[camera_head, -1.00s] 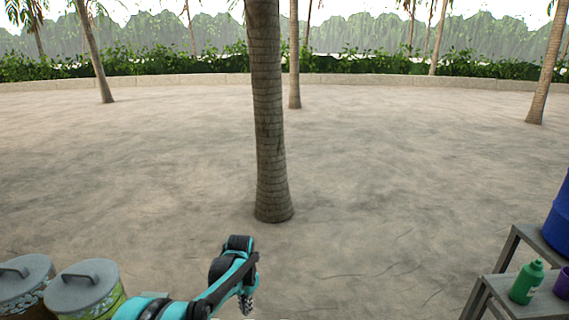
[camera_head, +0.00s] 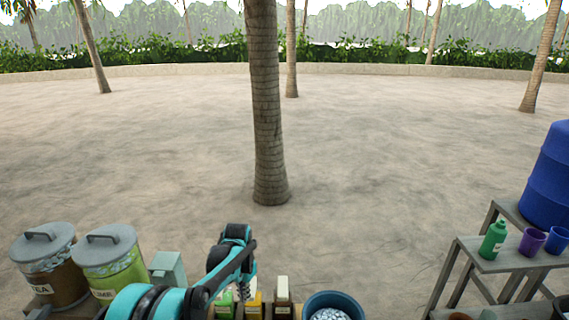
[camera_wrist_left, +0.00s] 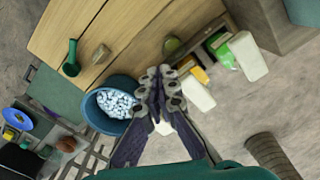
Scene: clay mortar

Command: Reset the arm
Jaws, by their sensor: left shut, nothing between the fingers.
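My left arm comes in from the lower left of the head view, and its gripper end (camera_head: 247,290) hangs down above the row of small boxes, partly cut off behind the arm. In the left wrist view the left gripper (camera_wrist_left: 160,82) has its fingers together and is empty. It is above the wooden table (camera_wrist_left: 120,40), beside the blue bowl (camera_wrist_left: 93,108) of pale pieces and apart from it. The bowl also shows at the bottom edge of the head view (camera_head: 334,297). My right gripper is not in view.
Two lidded bins (camera_head: 110,262) stand at the left. Small boxes (camera_head: 283,297) stand near the gripper. A grey stepped stand (camera_head: 500,262) at the right holds a green bottle (camera_head: 493,239), cups and a blue barrel (camera_head: 549,180). A palm trunk (camera_head: 267,120) rises ahead; open ground surrounds it.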

